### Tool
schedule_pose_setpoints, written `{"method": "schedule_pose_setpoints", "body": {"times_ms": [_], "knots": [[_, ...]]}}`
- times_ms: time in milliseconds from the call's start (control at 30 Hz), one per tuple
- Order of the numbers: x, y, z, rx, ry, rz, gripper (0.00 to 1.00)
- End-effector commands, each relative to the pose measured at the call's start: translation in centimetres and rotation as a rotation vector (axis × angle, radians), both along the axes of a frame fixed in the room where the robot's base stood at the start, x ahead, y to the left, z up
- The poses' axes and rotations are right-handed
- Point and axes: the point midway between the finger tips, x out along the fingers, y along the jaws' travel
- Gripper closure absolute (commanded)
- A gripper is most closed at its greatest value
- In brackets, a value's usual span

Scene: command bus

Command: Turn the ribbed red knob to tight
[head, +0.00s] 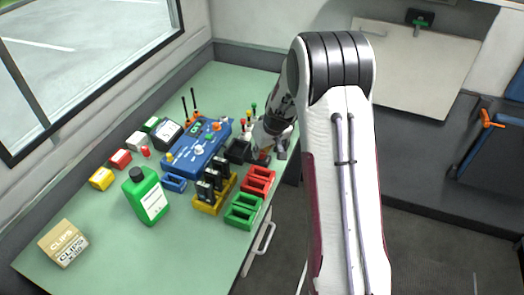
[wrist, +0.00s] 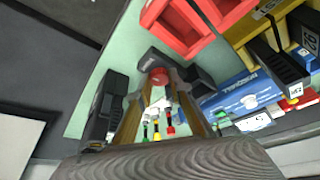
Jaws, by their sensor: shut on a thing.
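The ribbed red knob (wrist: 159,76) shows in the wrist view between the dark fingertips of my gripper (wrist: 160,82). The fingers are closed around it from both sides, and only part of its red top shows. Its ribs and pointer position are too small to read. In the head view, my gripper (head: 262,145) is low over the right edge of the green bench, and my own arm and wrist hide most of the knob. A bit of red shows just below the fingers there.
The blue radio box (head: 198,148) stands to the left of my gripper. Red bins (head: 258,181), a green bin (head: 243,211) and a yellow rack (head: 214,199) are in front. Several coloured-tip posts (head: 250,113) stand close behind. A green bottle (head: 146,196) is farther left.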

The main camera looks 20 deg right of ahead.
Motion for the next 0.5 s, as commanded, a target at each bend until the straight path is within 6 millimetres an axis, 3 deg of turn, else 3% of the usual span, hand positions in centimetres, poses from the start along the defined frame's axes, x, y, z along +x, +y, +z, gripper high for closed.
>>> {"method": "schedule_pose_setpoints", "body": {"times_ms": [367,400,467,500], "knots": [[-0.04,-0.06,-0.02,0.000,0.000,0.013,1.00],[-0.04,-0.06,-0.03,0.000,0.000,0.013,0.78],[-0.04,-0.06,-0.02,0.000,0.000,0.013,0.63],[-0.04,-0.05,-0.02,0.000,0.000,0.013,0.63]]}}
